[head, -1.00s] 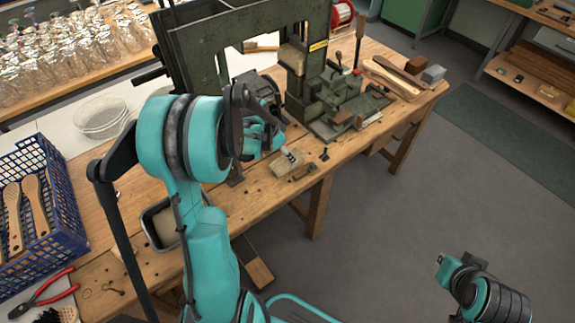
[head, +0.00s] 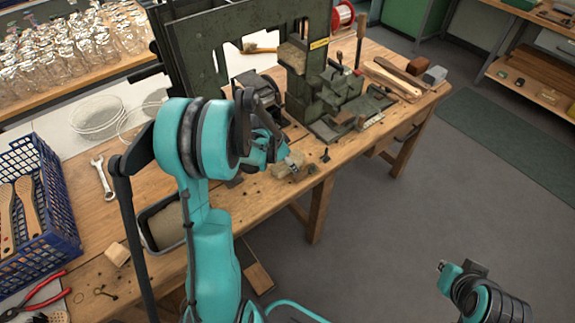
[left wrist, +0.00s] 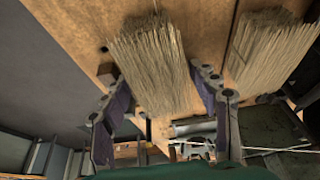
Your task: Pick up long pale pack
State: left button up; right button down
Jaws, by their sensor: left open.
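In the left wrist view, a pale pack of straw-like bristles (left wrist: 150,68) lies on the wooden bench. It sits between the two fingers of my left gripper (left wrist: 160,80), which is open with a finger on either side; I cannot tell if either touches it. A second pale bristle bundle (left wrist: 265,48) lies to the right, outside the fingers. In the head view my left gripper (head: 288,161) is low at the bench's front edge, and it and the wrist partly hide the packs there.
A green machine (head: 345,98) stands on the bench (head: 235,200) behind the left gripper. A tray (head: 163,222) with pale material, a wrench (head: 103,178), a small wood block (head: 117,254) and a blue basket (head: 62,215) are to the left. The floor in front is clear.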

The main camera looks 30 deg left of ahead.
pick_arm(q)
jog(key=shift+f, duration=0.2)
dwell(0.3)
jog(key=c, duration=1.3)
jog(key=shift+r, duration=0.1)
